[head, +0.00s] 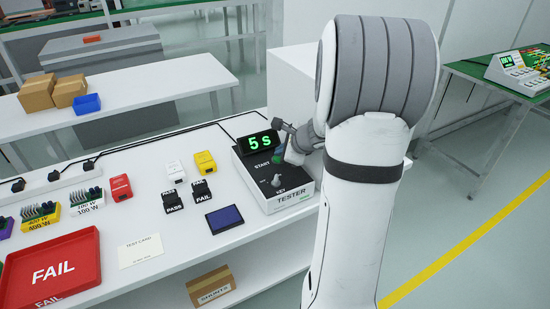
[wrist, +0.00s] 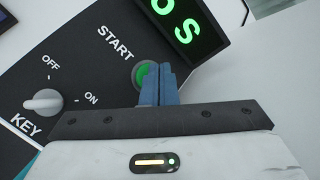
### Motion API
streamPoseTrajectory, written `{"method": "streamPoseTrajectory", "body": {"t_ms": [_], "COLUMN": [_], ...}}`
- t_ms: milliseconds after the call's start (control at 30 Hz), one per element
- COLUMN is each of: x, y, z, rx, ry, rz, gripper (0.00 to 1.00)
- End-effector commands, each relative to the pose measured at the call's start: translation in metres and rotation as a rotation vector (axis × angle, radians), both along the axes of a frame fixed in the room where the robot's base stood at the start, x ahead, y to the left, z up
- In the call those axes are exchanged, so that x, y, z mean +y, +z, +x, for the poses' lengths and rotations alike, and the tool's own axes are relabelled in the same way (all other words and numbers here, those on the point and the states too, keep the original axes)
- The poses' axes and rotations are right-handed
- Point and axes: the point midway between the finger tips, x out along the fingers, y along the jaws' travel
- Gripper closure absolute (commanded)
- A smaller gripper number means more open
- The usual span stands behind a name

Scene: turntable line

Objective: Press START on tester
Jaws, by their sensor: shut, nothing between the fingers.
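The tester (head: 290,201) is a white box with a dark top panel at the right end of the white bench. The round green START button (wrist: 142,73) is partly covered by my blue fingertips. My gripper (wrist: 158,72) is shut and empty, its tips at the button's right side; I cannot tell whether they press it. The grey key knob (wrist: 43,102) seems lined up with ON. In the head view my gripper is over the tester panel, partly hidden by my arm.
Left of the tester lie a dark blue pad (head: 225,218), black PASS and FAIL blocks (head: 201,192), and white, yellow and red blocks. A red FAIL tray (head: 52,268) and a test card (head: 141,250) are farther left. A cable runs along the bench back.

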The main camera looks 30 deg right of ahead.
Motion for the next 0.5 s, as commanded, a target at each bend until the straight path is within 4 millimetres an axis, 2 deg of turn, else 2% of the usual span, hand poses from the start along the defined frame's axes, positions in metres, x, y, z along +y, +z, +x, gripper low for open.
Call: {"method": "streamPoseTrajectory", "body": {"t_ms": [100,500], "x": [0.0001,0.0002], "y": [0.0082,0.0104], "z": [0.0002,0.0003], "rx": [-0.001,-0.001], "ry": [0.0,0.0], "rz": [0.0,0.0], "gripper": [1.0,1.0]}}
